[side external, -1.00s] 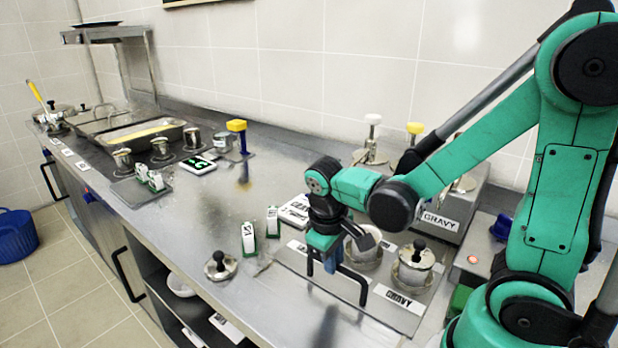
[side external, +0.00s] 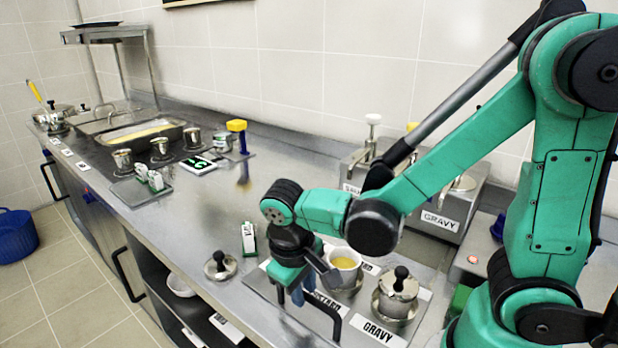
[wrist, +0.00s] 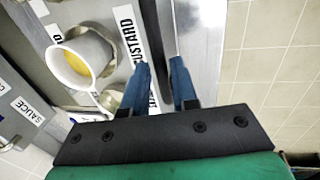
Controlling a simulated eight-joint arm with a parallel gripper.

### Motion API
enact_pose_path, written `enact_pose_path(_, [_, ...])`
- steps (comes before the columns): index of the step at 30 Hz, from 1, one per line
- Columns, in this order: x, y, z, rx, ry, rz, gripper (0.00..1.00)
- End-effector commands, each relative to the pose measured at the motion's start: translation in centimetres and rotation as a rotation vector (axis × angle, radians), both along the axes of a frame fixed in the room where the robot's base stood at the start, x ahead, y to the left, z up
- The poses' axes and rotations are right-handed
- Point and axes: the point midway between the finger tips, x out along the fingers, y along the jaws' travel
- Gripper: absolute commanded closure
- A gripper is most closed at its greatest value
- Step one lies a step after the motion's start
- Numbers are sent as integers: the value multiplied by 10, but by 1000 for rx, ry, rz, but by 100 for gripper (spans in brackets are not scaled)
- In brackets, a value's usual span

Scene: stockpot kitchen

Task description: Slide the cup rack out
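An open shelf space (side external: 205,305) lies under the counter front.
A lidded gravy pot (side external: 398,290) stands right of my gripper. A black-knobbed lid (side external: 220,265) lies to its left, near a green-and-white label stand (side external: 248,238). A white bowl (side external: 181,286) sits under the counter. The counter's middle is mostly clear.

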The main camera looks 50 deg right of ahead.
Motion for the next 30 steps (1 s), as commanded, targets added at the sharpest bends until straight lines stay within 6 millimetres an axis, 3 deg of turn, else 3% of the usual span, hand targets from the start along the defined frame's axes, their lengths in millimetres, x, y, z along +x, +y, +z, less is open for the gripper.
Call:
enact_pose_path(1, [0, 0, 0, 0, 1, 0, 59])
enact_pose_path(2, [0, 0, 0, 0, 1, 0, 53])
enact_pose_path(13, [-1, 0, 3, -1, 3, 0, 53])
enact_pose_path(30, [-1, 11, 54, -1, 2, 1, 53])
